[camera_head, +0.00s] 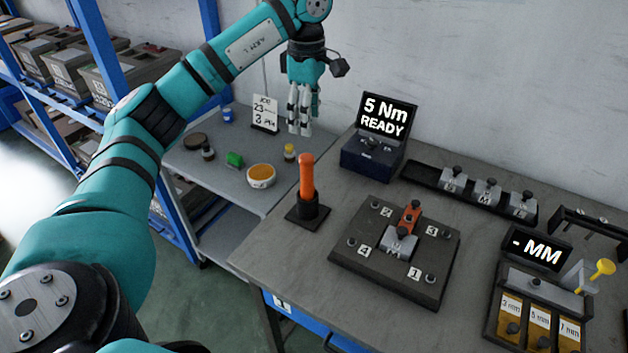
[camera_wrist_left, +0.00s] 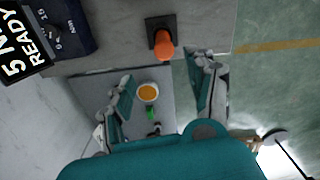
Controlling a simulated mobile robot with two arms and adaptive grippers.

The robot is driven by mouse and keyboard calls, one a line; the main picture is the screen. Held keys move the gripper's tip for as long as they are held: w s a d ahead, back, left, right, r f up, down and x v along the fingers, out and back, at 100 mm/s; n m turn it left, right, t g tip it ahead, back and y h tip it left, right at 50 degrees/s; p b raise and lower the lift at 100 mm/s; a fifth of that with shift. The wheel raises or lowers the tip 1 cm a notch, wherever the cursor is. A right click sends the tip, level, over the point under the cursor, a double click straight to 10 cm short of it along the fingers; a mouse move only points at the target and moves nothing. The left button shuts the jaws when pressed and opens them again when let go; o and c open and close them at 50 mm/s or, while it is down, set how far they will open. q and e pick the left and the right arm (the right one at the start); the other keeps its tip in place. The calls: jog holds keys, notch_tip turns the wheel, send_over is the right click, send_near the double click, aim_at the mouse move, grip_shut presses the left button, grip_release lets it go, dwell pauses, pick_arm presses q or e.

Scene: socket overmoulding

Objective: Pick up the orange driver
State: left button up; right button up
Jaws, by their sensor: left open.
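The orange driver (camera_head: 307,176) stands upright in a black square holder (camera_head: 296,214) near the left edge of the grey workbench. In the left wrist view the driver (camera_wrist_left: 165,46) shows near the top centre, seen from above, beyond the fingertips. My left gripper (camera_head: 299,122) points down above the lower side table, behind and higher than the driver, apart from it. In the left wrist view its fingers (camera_wrist_left: 165,85) are spread and empty. My right gripper is in neither view.
A dark fixture plate (camera_head: 350,262) with numbered posts lies right of the driver. A display box (camera_head: 365,158) reading "5 Nm READY" stands behind. The side table holds a bowl (camera_head: 261,180), a green block (camera_head: 234,159) and a small sign (camera_head: 264,113). Blue shelving is left.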

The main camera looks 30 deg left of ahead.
aim_at(307, 156)
pick_arm(q)
jog(key=f, duration=0.4)
jog(key=s+f+p, duration=0.1)
jog(key=shift+f, duration=0.4)
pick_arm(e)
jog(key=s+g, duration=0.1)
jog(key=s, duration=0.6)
pick_arm(q)
jog(key=f, duration=0.3)
jog(key=shift+w+p, duration=0.3)
jog(key=shift+p, duration=0.05)
jog(key=shift+s+f, duration=0.1)
jog(key=shift+f, duration=0.8)
notch_tip(307, 156, down, 4)
jog(key=shift+s+f+p, duration=0.1)
jog(key=shift+f+p, duration=0.15)
jog(key=shift+p, duration=0.8)
jog(key=shift+f, duration=0.25)
jog(key=c, duration=0.6)
jog(key=shift+r, duration=0.1)
grip_shut()
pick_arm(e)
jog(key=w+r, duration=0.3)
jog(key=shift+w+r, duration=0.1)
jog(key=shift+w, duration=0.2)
